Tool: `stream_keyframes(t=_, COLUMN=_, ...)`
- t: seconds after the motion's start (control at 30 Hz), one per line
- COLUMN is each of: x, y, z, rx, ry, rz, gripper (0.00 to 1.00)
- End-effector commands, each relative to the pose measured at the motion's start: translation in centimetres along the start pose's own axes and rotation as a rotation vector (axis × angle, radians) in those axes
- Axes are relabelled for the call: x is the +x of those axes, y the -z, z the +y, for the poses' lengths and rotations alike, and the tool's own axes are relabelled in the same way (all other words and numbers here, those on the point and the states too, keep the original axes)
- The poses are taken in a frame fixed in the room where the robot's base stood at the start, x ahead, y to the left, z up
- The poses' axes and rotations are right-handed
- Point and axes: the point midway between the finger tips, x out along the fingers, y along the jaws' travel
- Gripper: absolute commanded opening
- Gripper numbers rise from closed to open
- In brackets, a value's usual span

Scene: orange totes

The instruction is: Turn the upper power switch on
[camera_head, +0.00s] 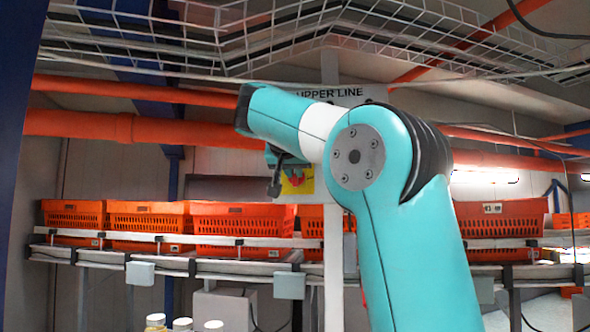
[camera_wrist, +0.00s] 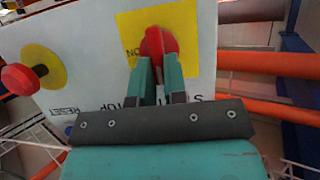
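The upper power switch (camera_wrist: 158,40) is a red rotary knob on a yellow plate (camera_wrist: 192,20), on a white panel (camera_wrist: 95,50). The wrist view shows the panel's lettering upside down, with a part-hidden "ON" mark beside the knob. My gripper (camera_wrist: 158,68) has its two teal fingers close together, one on each side of the knob's handle, and appears shut on it. In the head view, the yellow plate and red knob (camera_head: 297,180) show below the "UPPER LINE" sign (camera_head: 329,93); my arm hides much of the panel.
A red push button (camera_wrist: 20,80) on a yellow disc stands out from the panel at left in the wrist view. Orange totes (camera_head: 242,222) line the conveyor behind. Orange pipes (camera_head: 130,128) and a wire cable tray (camera_head: 255,45) run overhead.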

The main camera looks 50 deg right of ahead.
Motion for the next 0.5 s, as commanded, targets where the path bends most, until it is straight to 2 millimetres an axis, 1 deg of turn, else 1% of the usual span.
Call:
stream_keyframes(t=0.27, x=0.11, y=-0.08, z=0.10, rx=0.019, ry=0.009, rz=0.001, gripper=0.00)
stream_keyframes(t=0.5, x=0.28, y=-0.32, z=0.46, rx=0.124, ry=0.049, rz=0.004, gripper=0.00)
